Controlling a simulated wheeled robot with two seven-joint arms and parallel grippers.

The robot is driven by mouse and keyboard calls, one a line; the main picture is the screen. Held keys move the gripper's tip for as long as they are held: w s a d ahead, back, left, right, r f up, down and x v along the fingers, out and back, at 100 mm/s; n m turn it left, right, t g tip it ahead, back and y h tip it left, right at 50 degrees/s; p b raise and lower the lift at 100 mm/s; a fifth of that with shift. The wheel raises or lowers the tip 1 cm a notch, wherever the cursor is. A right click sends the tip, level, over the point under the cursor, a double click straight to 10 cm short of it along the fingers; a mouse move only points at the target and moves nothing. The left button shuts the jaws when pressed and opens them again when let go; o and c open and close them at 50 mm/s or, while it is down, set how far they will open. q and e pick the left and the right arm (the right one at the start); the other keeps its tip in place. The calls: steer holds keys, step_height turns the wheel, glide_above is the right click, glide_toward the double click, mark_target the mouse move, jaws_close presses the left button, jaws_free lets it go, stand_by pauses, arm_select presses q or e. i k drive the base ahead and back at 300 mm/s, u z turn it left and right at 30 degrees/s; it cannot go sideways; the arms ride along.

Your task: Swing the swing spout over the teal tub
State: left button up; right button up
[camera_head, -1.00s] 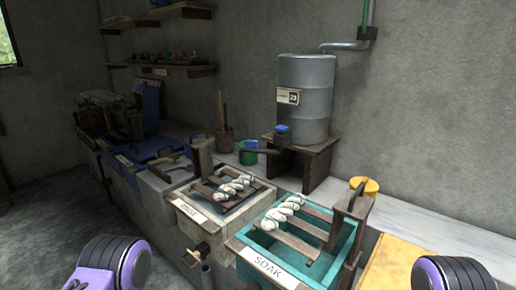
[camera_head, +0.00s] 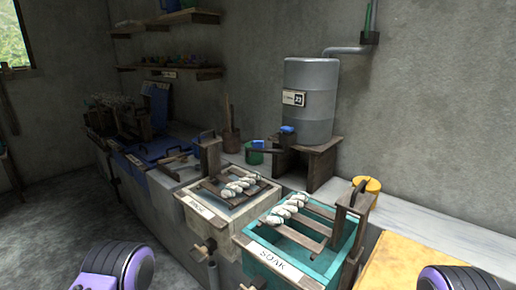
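The teal tub (camera_head: 335,267) stands at the front of the counter, with a "SOAK" label on its front. Wooden slats and a white twisted skein (camera_head: 288,208) lie across its top. The swing spout (camera_head: 263,151) is a dark pipe at the foot of the grey barrel (camera_head: 309,98), below a blue handle. It points left, behind the pale tub, and is not over the teal tub. Purple and black parts of my arms show at the bottom left and bottom right. Neither gripper's fingers are in view.
A pale tub (camera_head: 228,214) with slats and a skein stands left of the teal tub. A wooden upright (camera_head: 352,205) rises at the teal tub's right side. A yellow container (camera_head: 367,190) and a yellowish board (camera_head: 405,265) are to the right. A green bucket (camera_head: 254,154) stands near the spout.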

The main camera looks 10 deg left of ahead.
mark_target(258, 146)
steer(key=k, duration=0.3)
steer(key=u, duration=1.1)
steer(key=i, duration=0.8)
steer(key=z, duration=1.55)
